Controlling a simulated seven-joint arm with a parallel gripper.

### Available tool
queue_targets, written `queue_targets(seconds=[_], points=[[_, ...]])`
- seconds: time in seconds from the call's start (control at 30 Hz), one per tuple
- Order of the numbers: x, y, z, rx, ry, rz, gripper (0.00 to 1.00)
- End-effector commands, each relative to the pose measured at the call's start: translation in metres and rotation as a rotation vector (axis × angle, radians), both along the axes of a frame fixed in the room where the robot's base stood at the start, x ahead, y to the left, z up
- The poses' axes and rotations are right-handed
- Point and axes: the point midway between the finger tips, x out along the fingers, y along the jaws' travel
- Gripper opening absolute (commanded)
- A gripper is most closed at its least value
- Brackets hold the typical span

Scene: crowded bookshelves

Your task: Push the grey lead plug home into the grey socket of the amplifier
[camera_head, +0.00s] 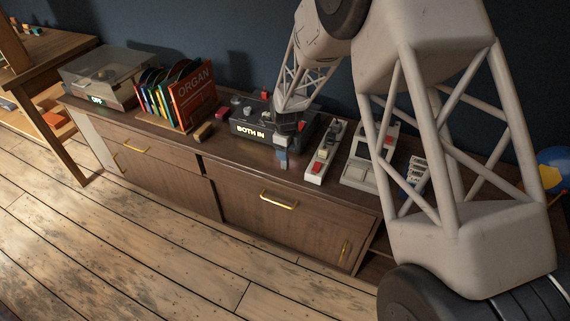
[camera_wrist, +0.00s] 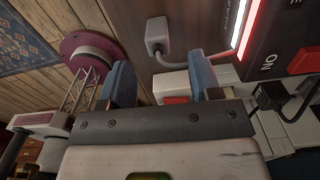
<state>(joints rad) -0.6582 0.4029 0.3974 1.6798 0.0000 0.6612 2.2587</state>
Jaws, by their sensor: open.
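The dark amplifier (camera_head: 248,127) stands on the sideboard in the head view, its lit front display reading "BOTH IN". My gripper (camera_head: 282,154) is at the amplifier's right front, partly covering it. In the wrist view my gripper (camera_wrist: 160,72) is open, with its two blue fingers apart and nothing between their tips. A light grey block that looks like a plug (camera_wrist: 157,37) lies beyond the fingertips, apart from them. A grey cable runs from it to the right, behind the right finger. The grey socket cannot be made out, nor how deep any plug sits.
A white strip with red switches (camera_head: 322,154) and another pale device (camera_head: 357,172) stand to the right. Upright records (camera_head: 190,98) and a turntable (camera_head: 103,76) are to the left. A black plug (camera_wrist: 268,96) with its cable is close to the right finger. The floor in front is clear.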

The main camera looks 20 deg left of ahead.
Motion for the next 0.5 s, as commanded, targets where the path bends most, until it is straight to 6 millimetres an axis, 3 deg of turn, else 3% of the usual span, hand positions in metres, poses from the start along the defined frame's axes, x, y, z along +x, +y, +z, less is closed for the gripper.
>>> queue_targets(seconds=[0.5], points=[[-0.002, 0.003, -0.045, -0.001, 0.001, 0.0, 0.57]])
